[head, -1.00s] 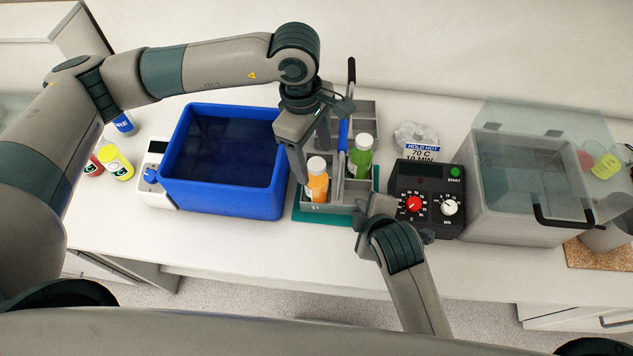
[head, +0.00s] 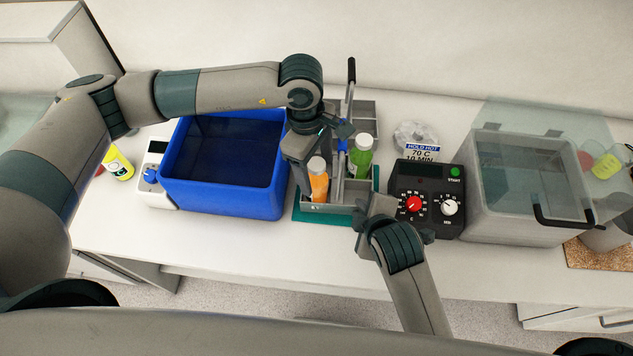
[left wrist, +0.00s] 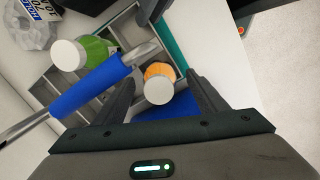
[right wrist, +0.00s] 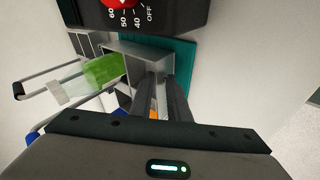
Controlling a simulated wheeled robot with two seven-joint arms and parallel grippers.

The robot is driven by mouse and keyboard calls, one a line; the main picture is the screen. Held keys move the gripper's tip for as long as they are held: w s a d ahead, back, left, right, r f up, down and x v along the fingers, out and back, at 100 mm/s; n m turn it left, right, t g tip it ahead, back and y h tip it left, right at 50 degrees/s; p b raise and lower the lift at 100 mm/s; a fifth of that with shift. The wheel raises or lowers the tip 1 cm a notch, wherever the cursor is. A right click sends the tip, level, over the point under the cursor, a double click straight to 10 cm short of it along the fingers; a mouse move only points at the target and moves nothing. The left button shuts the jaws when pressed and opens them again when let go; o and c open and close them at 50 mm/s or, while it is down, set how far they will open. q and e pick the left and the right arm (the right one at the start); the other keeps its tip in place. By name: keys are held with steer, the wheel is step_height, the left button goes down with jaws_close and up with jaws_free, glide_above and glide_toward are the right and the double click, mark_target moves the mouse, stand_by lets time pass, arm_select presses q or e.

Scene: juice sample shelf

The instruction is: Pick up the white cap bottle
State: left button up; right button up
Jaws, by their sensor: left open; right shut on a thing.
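An orange bottle with a white cap (head: 318,184) stands in the front left compartment of a grey carrier (head: 340,208). A green bottle, also white-capped (head: 361,157), stands in the carrier further back and right. My left gripper (head: 308,178) is open at the orange bottle. In the left wrist view the orange bottle's white cap (left wrist: 160,90) shows between the open fingers; contact cannot be told. My right gripper (head: 364,212) is shut at the carrier's front right; in the right wrist view its fingers (right wrist: 162,82) close on the carrier's wall.
A blue tub (head: 225,205) stands left of the carrier. A black control box (head: 427,190) and a grey bath with a glass lid (head: 510,215) stand right. The carrier's bar handle (head: 350,75) rises behind. The front counter strip is clear.

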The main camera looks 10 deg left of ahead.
arm_select(q)
steer(key=shift+f, duration=0.2)
arm_select(e)
steer(key=shift+f, duration=0.15)
arm_select(q)
jaws_close()
steer(key=shift+r, duration=0.2)
step_height(320, 180, up, 28)
arm_select(e)
steer(key=shift+s, duration=0.1)
stand_by(0.6)
stand_by(1.1)
arm_select(q)
steer(key=shift+r, duration=1.35)
